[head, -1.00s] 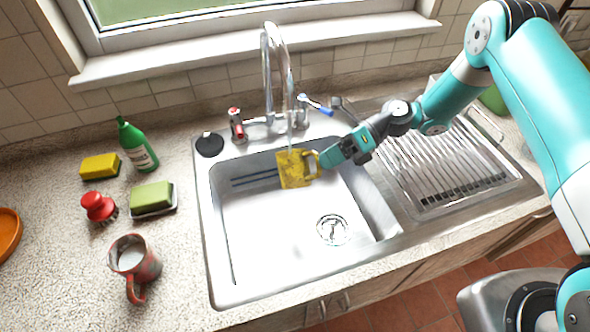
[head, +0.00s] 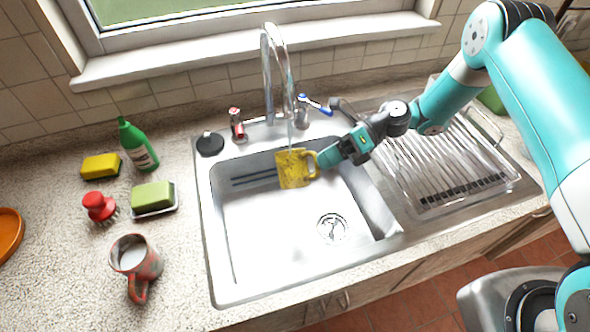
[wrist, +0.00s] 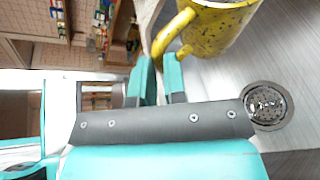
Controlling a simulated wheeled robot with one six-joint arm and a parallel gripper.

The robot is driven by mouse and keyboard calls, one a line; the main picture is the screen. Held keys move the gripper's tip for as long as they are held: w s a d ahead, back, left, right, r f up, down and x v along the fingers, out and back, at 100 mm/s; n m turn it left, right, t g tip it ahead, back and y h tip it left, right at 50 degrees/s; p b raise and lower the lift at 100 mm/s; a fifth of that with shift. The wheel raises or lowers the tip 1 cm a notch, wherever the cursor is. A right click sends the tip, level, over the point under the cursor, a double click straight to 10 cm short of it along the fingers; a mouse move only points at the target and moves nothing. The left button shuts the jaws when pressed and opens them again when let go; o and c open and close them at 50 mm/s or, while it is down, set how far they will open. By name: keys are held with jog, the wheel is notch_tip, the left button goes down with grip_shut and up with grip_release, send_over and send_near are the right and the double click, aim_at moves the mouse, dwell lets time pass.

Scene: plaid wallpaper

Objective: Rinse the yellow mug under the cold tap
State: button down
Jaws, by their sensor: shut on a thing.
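The yellow mug (head: 291,170) is held in the back of the steel sink (head: 270,262), under the tap spout (head: 283,60). Its handle points right. A thin stream of water (head: 291,132) comes down from the spout to the mug's top. My gripper (head: 323,159) is shut on the handle. In the wrist view, the fingers (wrist: 161,82) grip the handle, and the speckled mug (wrist: 222,25) is at the top edge. The blue tap lever (head: 314,104) is swung out to the right; the red-topped tap handle (head: 236,122) stands upright. The mug's inside is hard to see.
A ribbed drainer (head: 447,172) lies right of the sink. On the left counter are a green bottle (head: 138,146), yellow sponge (head: 101,166), green sponge on a dish (head: 152,196), red brush (head: 99,206) and reddish mug (head: 135,262). The front of the basin is clear around the drain (head: 332,229).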

jog(key=shift+d, duration=0.15)
jog(key=shift+d, duration=0.35)
jog(key=shift+a, duration=0.1)
jog(key=shift+a, duration=0.45)
jog(key=shift+s+p, duration=0.1)
jog(key=shift+p, duration=0.25)
jog(key=s+d+p, duration=0.1)
jog(key=s+p, duration=0.4)
jog(key=s, duration=0.3)
jog(key=shift+s+d, duration=0.25)
jog(key=shift+s, duration=0.15)
